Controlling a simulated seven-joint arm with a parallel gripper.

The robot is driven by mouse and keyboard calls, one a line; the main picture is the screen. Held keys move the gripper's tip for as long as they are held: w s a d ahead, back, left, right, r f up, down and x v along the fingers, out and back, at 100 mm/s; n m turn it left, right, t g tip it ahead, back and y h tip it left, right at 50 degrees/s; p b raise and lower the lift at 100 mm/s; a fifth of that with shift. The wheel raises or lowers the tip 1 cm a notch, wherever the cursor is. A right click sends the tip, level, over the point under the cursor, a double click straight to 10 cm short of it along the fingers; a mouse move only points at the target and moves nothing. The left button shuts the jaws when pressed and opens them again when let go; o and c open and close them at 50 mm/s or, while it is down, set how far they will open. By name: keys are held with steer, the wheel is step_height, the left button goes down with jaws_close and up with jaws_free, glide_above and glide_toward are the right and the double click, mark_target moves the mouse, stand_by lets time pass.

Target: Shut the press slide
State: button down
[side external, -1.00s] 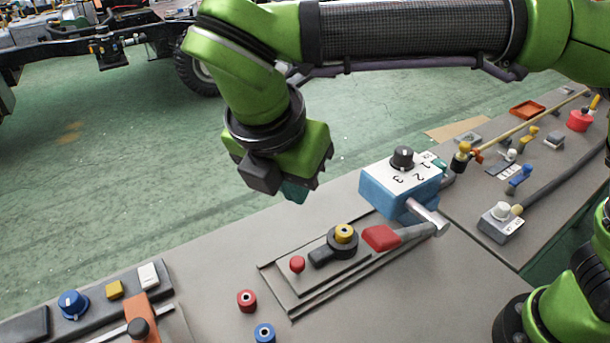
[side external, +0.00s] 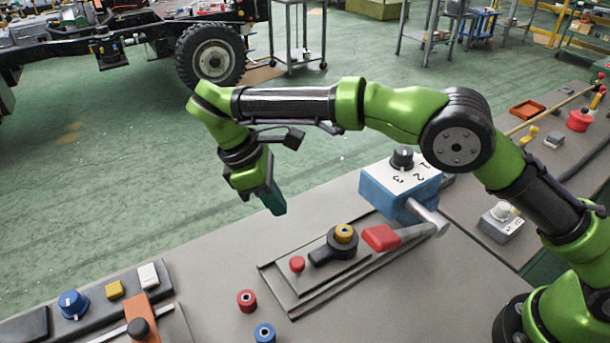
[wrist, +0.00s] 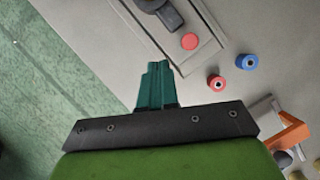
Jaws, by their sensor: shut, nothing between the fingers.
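Nothing in view is labelled as the press slide, and I cannot tell for certain which part it is. An orange block (side external: 141,312) with a black knob sits on a pale rail at the lower left; it also shows in the wrist view (wrist: 292,131). A grey framed track (side external: 292,302) lies mid-bench, with a red button (side external: 297,264) and a black lever (side external: 326,254) with a yellow cap. My gripper (side external: 277,209) is shut and empty, teal fingers together, in the air beyond the track. Its fingers also show in the wrist view (wrist: 156,68), apart from everything.
Red (side external: 247,300) and blue (side external: 265,333) round pieces lie in front. A blue knob (side external: 73,303) is at the left. The bench's back left is bare.

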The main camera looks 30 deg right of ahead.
glide_toward(327, 247)
steer(key=f, duration=0.1)
steer(key=w+a+f, duration=0.1)
steer(key=f, duration=0.1)
steer(key=a+f, duration=0.1)
steer(key=shift+w+f, duration=0.25)
steer(key=shift+w, duration=0.05)
steer(key=shift+s+d, duration=0.45)
steer(key=shift+d, duration=0.4)
steer(key=shift+s+d+f, duration=0.1)
steer(key=shift+s+d, duration=0.4)
steer(key=shift+d, duration=0.35)
steer(key=shift+d, duration=0.1)
steer(key=d, duration=0.7)
steer(key=shift+d, duration=0.3)
steer(key=shift+f, duration=0.1)
